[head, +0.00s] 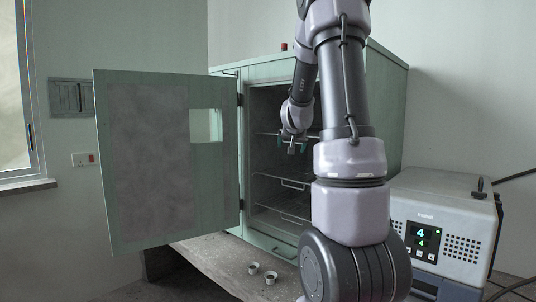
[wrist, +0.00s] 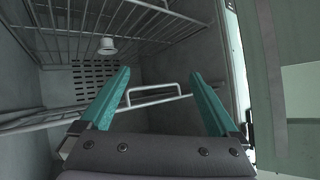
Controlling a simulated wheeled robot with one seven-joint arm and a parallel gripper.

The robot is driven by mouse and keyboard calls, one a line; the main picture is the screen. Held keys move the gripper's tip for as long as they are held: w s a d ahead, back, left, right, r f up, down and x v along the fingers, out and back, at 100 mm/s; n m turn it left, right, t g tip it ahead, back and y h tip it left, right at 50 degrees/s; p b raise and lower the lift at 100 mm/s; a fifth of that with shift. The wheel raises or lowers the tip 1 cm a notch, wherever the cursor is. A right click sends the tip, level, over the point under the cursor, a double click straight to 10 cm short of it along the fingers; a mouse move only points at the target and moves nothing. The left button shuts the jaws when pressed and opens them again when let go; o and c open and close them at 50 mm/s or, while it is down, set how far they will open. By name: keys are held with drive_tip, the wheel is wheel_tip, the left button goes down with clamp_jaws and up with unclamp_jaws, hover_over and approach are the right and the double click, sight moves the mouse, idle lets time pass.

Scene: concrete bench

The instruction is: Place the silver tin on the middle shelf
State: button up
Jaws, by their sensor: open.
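My gripper (head: 291,148) is at the open front of the green cabinet, near the upper wire shelf. Its teal fingers show wide apart and empty in the wrist view (wrist: 161,72). A small pale tin (wrist: 106,45) shows against a wire rack inside the cabinet, beyond the left finger and apart from it. It could be the silver tin, but which shelf bears it is unclear. The middle shelf (head: 293,184) has a front handle. Two small pale tins, one left (head: 253,267) and one right (head: 270,277), are on the bench below; their exact finish is unclear.
The cabinet door (head: 150,160) stands wide open to the left. A lower wire shelf (head: 285,216) lies below the middle one. A grey box with a lit display (head: 440,225) stands right of the cabinet. My arm hides part of the cabinet's right side.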

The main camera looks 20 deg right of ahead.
drive_tip(key=s+a+r+n+g+y, duration=0.1)
drive_tip(key=s+a+r+y, duration=0.2)
drive_tip(key=s+a, duration=0.6)
drive_tip(key=s+a+r+n+y, duration=0.2)
drive_tip(key=s+a+r, duration=0.1)
drive_tip(key=s+a, duration=0.55)
drive_tip(key=s+a+f+g+y, duration=0.1)
drive_tip(key=s+a, duration=0.3)
drive_tip(key=s, duration=0.3)
drive_tip(key=s+a+f+n+g+y, duration=0.1)
drive_tip(key=s+a, duration=0.4)
drive_tip(key=s, duration=0.2)
drive_tip(key=shift+a, duration=0.25)
drive_tip(key=shift+s, duration=0.1)
